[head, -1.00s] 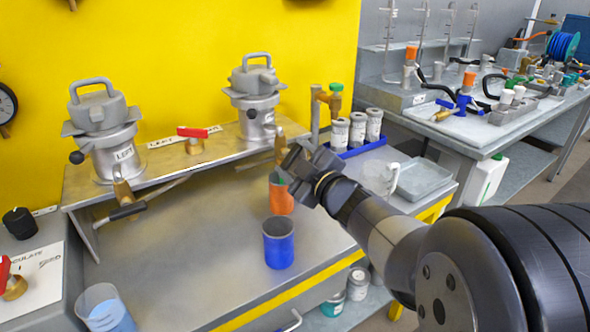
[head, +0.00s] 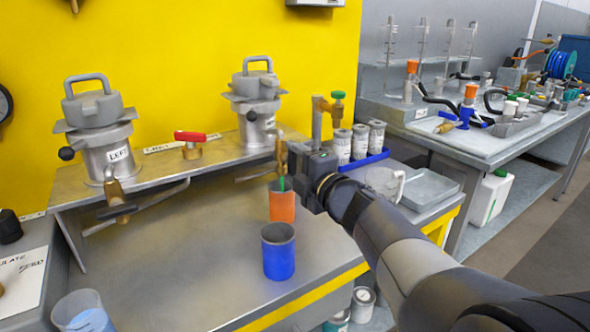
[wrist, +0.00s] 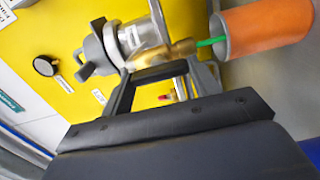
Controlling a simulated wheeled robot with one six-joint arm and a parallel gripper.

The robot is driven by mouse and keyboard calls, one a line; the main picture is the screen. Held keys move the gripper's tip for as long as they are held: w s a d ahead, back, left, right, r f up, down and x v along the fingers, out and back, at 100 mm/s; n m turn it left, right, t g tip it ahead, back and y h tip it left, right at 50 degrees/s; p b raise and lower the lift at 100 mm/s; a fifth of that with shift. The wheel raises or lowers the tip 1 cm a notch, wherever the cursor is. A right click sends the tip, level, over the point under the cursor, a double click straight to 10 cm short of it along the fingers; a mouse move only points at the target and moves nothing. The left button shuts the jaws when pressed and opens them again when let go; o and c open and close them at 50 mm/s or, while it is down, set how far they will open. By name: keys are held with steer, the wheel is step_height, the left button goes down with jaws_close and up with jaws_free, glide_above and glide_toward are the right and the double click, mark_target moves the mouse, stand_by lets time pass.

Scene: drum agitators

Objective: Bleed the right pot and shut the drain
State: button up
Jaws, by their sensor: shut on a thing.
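The right pot (head: 255,105) stands on the raised shelf against the yellow wall; it also shows in the wrist view (wrist: 130,38). Its brass drain (wrist: 165,52) points toward the orange cup (head: 282,204). A thin green stream (wrist: 211,41) runs from the drain into this cup, which also shows in the wrist view (wrist: 265,28). My gripper (wrist: 160,72) is at the drain, shut on what appears to be its handle. The handle is mostly hidden by the jaws. In the head view my gripper (head: 302,160) is right of the drain, above the cup.
A blue cup (head: 279,252) stands just in front of the orange one. The left pot (head: 102,140) and a red-handled valve (head: 192,143) are to the left. A brass post with a green knob (head: 335,97) and several small jars (head: 360,140) stand close right of my gripper.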

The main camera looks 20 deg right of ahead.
stand_by(0.4)
steer(key=o, duration=1)
steer(key=shift+s, duration=0.1)
steer(key=p+v, duration=0.2)
steer(key=v, duration=0.8)
steer(key=shift+s, duration=0.3)
steer(key=shift+w, duration=0.15)
steer(key=b+x, duration=0.2)
steer(key=x, duration=0.8)
steer(key=shift+w, duration=0.3)
